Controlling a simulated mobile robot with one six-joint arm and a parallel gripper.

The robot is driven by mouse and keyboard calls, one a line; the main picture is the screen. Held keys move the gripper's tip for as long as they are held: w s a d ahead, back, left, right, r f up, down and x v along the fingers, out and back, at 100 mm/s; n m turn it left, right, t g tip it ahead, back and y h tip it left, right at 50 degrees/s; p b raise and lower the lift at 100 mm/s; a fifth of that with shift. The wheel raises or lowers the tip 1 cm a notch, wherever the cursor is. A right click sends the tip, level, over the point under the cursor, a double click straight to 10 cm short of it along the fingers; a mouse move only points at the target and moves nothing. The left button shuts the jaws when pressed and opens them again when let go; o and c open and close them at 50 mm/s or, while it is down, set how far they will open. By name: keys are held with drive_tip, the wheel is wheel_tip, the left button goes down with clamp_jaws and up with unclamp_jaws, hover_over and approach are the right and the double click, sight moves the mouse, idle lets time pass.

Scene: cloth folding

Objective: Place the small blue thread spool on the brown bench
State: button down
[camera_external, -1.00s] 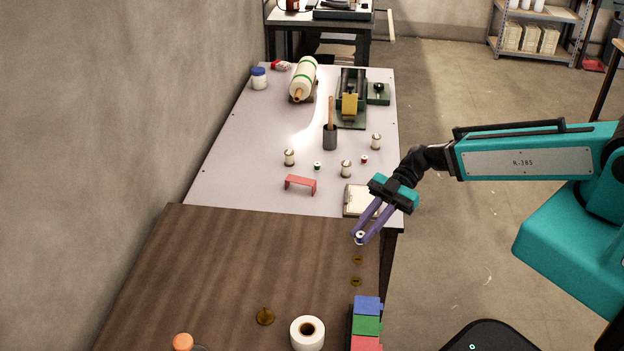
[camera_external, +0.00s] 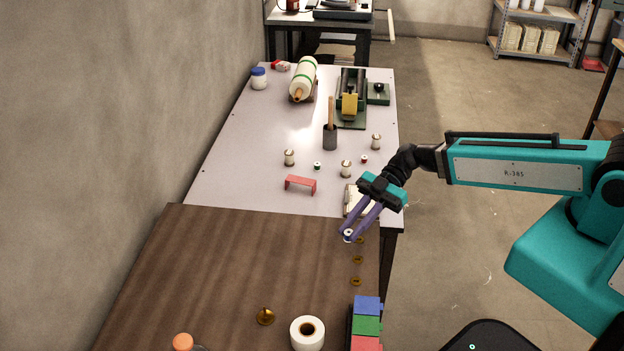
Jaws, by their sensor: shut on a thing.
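The small blue thread spool (camera_external: 348,236), with a white top, is between the tips of my purple-fingered gripper (camera_external: 347,234). The gripper is shut on it. The spool is over the far right part of the brown bench (camera_external: 240,265); I cannot tell whether it touches the surface. A round brass-coloured disc (camera_external: 360,240) lies just right of the fingertips, with two more discs in a row nearer the camera.
Blue, green and red blocks (camera_external: 366,325) stand at the bench's right edge. A white roll (camera_external: 307,333) and a brass piece (camera_external: 265,316) sit at the front. A clipboard (camera_external: 352,199) lies on the white table behind. The bench's middle is clear.

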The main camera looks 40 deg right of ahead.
drive_tip(key=shift+w+a+f+b, duration=0.3)
drive_tip(key=shift+w+b, duration=0.25)
drive_tip(key=shift+b, duration=1.15)
drive_tip(key=w+a+b, duration=0.1)
drive_tip(key=w+b, duration=0.1)
drive_tip(key=b, duration=0.6)
drive_tip(key=shift+w+a+b, duration=0.1)
drive_tip(key=shift+a+b, duration=0.1)
drive_tip(key=shift+b, duration=0.2)
drive_tip(key=w+b, duration=0.1)
drive_tip(key=b, duration=0.6)
drive_tip(key=shift+a+b, duration=0.4)
drive_tip(key=p, duration=0.1)
hover_over(304, 237)
drive_tip(key=s+d, duration=0.1)
drive_tip(key=s, duration=0.1)
drive_tip(key=shift+w+f, duration=0.15)
drive_tip(key=shift+w, duration=0.1)
drive_tip(key=shift+w+a+f+p, duration=0.1)
drive_tip(key=shift+w+a+p, duration=0.35)
drive_tip(key=shift+w, duration=0.35)
drive_tip(key=shift+f, duration=0.15)
drive_tip(key=shift+f+p, duration=0.3)
drive_tip(key=shift+f, duration=1.35)
drive_tip(key=shift+f, duration=0.15)
